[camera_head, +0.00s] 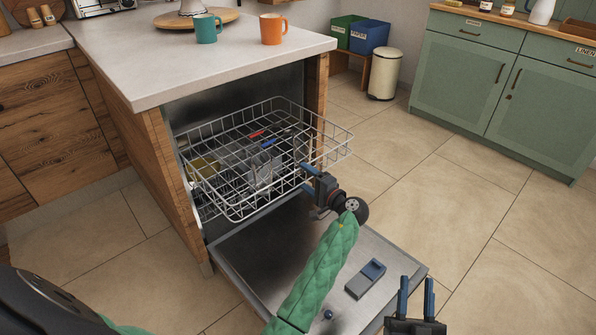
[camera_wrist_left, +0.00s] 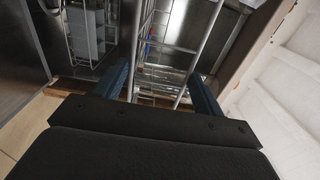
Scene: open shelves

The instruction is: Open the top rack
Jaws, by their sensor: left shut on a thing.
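The top rack (camera_head: 235,165) is a wire basket in the dishwasher. In the head view it stands well out of the dishwasher opening, above the lowered door (camera_head: 245,262). My left gripper (camera_head: 312,186) is at the rack's front right corner, shut on its wire. In the left wrist view, rack wires (camera_wrist_left: 150,50) run between the two blue fingers of the left gripper (camera_wrist_left: 160,88). My right gripper (camera_head: 416,290) is at the bottom right, fingers apart and empty, close to the door's outer edge.
The worktop (camera_head: 150,60) overhangs the dishwasher and carries a teal mug (camera_head: 206,30) and an orange mug (camera_head: 270,30). A grey-blue detergent compartment (camera_head: 366,279) is on the door's inner face. Tiled floor (camera_head: 440,185) to the right is clear.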

